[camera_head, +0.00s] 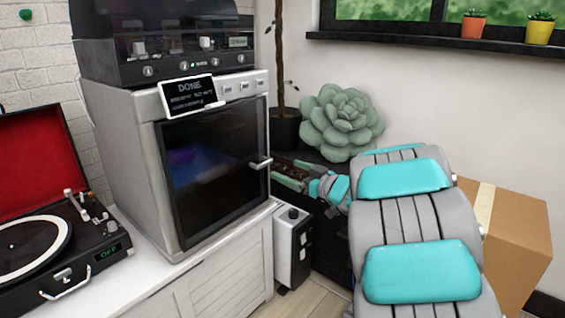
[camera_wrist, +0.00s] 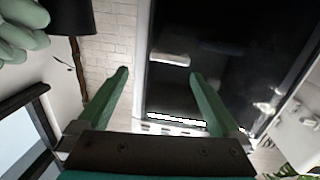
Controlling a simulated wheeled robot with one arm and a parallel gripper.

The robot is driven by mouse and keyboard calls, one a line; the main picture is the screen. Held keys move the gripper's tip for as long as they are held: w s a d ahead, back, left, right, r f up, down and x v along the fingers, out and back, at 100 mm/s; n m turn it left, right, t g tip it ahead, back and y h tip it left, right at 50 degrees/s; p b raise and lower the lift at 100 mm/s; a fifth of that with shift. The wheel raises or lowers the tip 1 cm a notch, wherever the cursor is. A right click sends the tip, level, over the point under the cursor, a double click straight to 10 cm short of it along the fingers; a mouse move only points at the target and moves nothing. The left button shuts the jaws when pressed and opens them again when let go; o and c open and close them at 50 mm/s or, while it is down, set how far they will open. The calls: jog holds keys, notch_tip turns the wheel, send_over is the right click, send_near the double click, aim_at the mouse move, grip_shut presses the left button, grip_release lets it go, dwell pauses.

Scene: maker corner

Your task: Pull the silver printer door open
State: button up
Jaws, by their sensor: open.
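The silver printer (camera_head: 120,150) stands on a white cabinet, with a dark glass door (camera_head: 212,165) in its front. The door looks shut. A short, light handle (camera_head: 261,163) sticks out near the door's right edge. My gripper (camera_head: 281,172) is open and empty, just right of the handle, with its green fingers pointing towards it. In the wrist view, the handle (camera_wrist: 170,58) shows ahead, in the gap between the fingertips (camera_wrist: 160,73) and nearer the right finger. I see no contact with it. The door (camera_wrist: 225,65) fills the right of that view.
A record player (camera_head: 50,240) is at left.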

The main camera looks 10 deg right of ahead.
aim_at(266, 163)
jog(key=w+a+y, duration=0.1)
jog(key=w+a, duration=0.1)
jog(key=w, duration=0.1)
jog(key=w+a+y, duration=0.1)
jog(key=w+a, duration=0.1)
jog(key=a, duration=0.1)
jog(key=shift+w+f+n, duration=0.15)
jog(key=shift+w+n, duration=0.25)
grip_shut()
dwell(0.8)
